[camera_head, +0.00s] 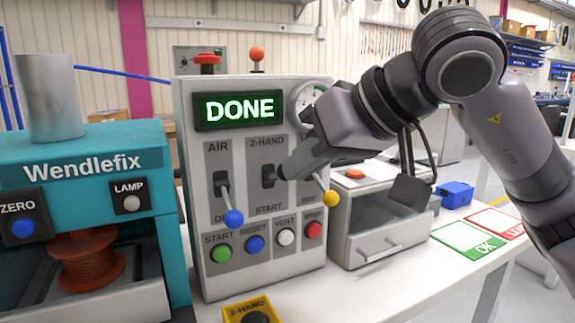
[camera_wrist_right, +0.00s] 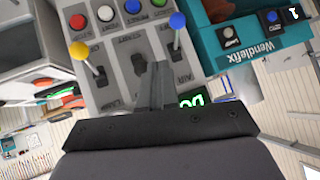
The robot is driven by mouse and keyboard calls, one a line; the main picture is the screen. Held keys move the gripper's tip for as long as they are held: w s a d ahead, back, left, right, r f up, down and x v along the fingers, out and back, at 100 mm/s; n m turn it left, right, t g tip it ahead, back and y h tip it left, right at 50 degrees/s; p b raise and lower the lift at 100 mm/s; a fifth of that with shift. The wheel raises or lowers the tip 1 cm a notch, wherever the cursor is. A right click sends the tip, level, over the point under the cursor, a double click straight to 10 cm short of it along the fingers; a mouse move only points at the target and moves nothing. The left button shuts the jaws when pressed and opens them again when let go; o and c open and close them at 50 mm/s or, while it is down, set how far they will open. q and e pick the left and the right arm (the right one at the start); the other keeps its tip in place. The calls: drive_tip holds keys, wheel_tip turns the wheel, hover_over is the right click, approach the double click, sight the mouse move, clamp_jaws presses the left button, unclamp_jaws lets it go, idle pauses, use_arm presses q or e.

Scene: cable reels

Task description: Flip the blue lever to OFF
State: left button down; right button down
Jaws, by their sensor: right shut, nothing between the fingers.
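The grey control panel (camera_head: 190,130) has a blue-knobbed lever (camera_head: 233,217) in the slot marked AIR. The lever points down, its knob beside the partly covered lower label, which starts with "O". In the right wrist view the blue knob (camera_wrist_right: 177,20) also points toward the button row. My right gripper (camera_head: 283,172) is shut and empty in front of the panel, near the black 2-HAND switch, right of the blue lever and apart from it. Its closed fingers (camera_wrist_right: 155,85) show in the right wrist view. My left gripper is in neither view.
A yellow-knobbed lever (camera_head: 329,198) hangs down right of my gripper. Green, blue, white and red buttons (camera_head: 285,237) line the panel's lower part. The screen (camera_head: 239,109) reads DONE. A teal Wendlefix machine (camera_head: 90,145) stands at left, a grey drawer unit (camera_head: 380,240) at right.

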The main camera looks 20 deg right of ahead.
drive_tip(key=s+d+r, duration=0.2)
drive_tip(key=s, duration=0.4)
drive_tip(key=shift+s+r, duration=0.35)
drive_tip(key=shift+r, duration=0.05)
drive_tip(key=shift+d, duration=0.1)
